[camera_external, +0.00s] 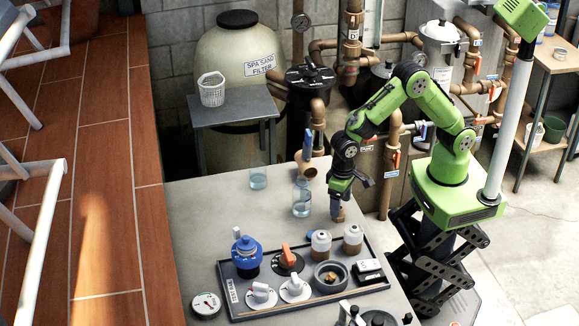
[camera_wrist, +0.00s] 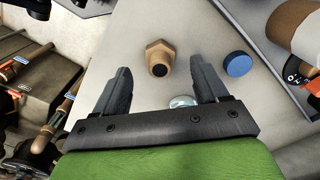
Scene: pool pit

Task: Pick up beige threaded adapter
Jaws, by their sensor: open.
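The beige threaded adapter (camera_wrist: 160,58) lies on the grey table in the wrist view, with a hex collar and a dark round opening facing the camera. My gripper (camera_wrist: 163,80) is open, its two dark fingers apart on either side below the adapter in the picture. Nothing is between the fingertips, and I see no contact with the adapter. In the external view my gripper (camera_external: 337,212) points down over the table, right behind the tray. A small tan part of the adapter (camera_external: 340,215) shows at the fingertips.
A blue cap (camera_wrist: 237,64) lies right of the adapter. The dark tray (camera_external: 240,312) holds two brown-filled jars, a blue valve, an orange-handled knob and other parts. A clear bottle (camera_external: 301,197) and a glass (camera_external: 258,177) stand left of my gripper. The table's left part is bare.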

